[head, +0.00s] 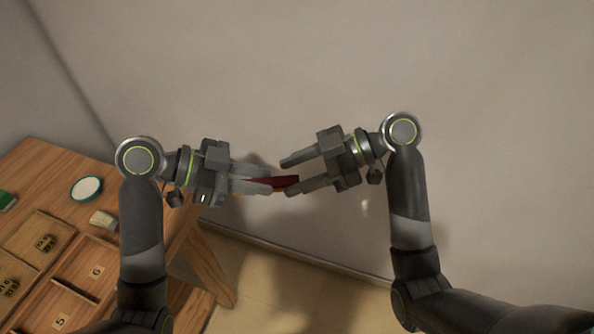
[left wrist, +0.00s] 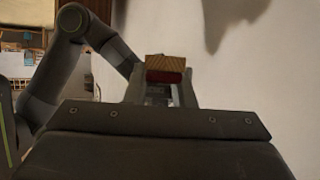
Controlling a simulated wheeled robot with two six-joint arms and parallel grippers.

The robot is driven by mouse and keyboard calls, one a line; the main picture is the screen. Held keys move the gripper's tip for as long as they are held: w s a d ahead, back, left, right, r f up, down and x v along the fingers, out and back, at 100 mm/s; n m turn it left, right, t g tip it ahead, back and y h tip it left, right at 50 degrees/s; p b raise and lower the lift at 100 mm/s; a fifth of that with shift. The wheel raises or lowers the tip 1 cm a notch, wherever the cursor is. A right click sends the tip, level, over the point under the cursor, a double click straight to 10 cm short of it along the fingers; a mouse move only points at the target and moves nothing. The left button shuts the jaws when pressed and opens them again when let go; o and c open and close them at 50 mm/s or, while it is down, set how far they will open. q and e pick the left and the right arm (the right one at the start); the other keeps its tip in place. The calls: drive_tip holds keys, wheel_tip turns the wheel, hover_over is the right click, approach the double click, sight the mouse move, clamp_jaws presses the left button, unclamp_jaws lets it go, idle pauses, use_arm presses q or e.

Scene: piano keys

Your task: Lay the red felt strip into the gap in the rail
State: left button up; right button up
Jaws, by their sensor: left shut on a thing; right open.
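The red felt strip (head: 286,181) is held out in front of a pale wall, off the table. My left gripper (head: 269,184) is shut on it, and its right end sticks out past the fingertips. My right gripper (head: 289,176) is open, facing the left one; the strip's free end lies between its fingertips or just in front of them, and I cannot tell if they touch. In the left wrist view, a red face of the strip (left wrist: 165,76) shows between the fingers, below a striped wood-brown patch I cannot identify. I cannot make out the rail or its gap.
A wooden table (head: 40,155) stands at the left with a tray of compartments (head: 85,268), some numbered. A round white-topped dish (head: 86,189), a small pale block (head: 103,220) and a green object (head: 6,200) lie on it. The wall is behind both grippers.

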drive_tip(key=c, duration=1)
use_arm(q)
drive_tip(key=o, duration=1)
use_arm(e)
drive_tip(key=shift+c, duration=0.3)
use_arm(q)
drive_tip(key=shift+o, duration=0.2)
drive_tip(key=shift+a, duration=0.1)
